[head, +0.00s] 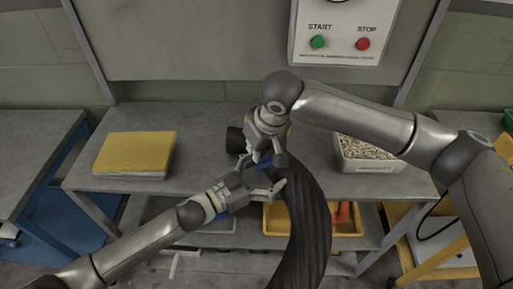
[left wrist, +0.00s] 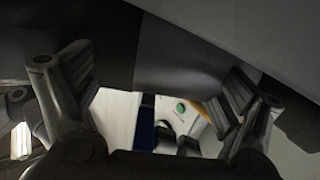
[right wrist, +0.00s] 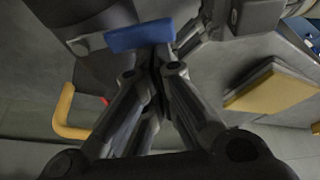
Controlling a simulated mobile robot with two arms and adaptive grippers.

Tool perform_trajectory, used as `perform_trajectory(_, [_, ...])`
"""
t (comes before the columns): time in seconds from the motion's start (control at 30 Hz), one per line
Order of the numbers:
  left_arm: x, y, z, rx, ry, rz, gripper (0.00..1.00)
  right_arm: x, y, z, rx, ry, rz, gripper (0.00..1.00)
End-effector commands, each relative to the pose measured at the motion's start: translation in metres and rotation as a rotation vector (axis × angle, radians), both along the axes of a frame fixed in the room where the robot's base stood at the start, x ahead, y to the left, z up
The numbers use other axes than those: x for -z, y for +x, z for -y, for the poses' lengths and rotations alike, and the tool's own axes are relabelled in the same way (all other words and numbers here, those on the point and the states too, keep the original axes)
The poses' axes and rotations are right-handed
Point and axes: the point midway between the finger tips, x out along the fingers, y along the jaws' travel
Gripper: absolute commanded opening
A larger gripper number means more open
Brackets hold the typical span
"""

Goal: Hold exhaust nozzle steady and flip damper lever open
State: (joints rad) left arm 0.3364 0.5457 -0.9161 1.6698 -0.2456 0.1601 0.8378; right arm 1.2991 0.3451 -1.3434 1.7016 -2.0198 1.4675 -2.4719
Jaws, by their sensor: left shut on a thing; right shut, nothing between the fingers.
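The exhaust nozzle is the dark end of a thick ribbed hose (head: 312,225) that curves up from below; its middle is hidden behind my grippers in the head view. My left gripper (head: 267,178) is shut on the nozzle, fingers on either side; the nozzle (left wrist: 180,65) fills the upper middle of the left wrist view. The damper lever has a blue handle (right wrist: 140,36), seen in the right wrist view. My right gripper (right wrist: 160,62) is shut and empty, its fingertips close below the blue handle; I cannot tell whether they touch.
A yellow tray (head: 345,228) is on the lower shelf. A panel with START and STOP buttons (head: 342,42) is behind.

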Motion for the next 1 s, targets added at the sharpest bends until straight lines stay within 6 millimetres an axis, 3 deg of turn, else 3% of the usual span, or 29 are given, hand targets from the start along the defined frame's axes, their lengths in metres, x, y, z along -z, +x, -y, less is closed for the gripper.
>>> perform_trajectory(0.47, [0.000,0.000,0.000,-0.001,-0.001,-0.001,0.24,0.000,-0.010,0.003,-0.002,-0.001,0.000,0.00])
perform_trajectory(1.0, [0.000,0.000,0.000,-0.001,-0.001,-0.001,0.24,0.000,-0.037,0.022,-0.001,-0.001,-0.002,0.00])
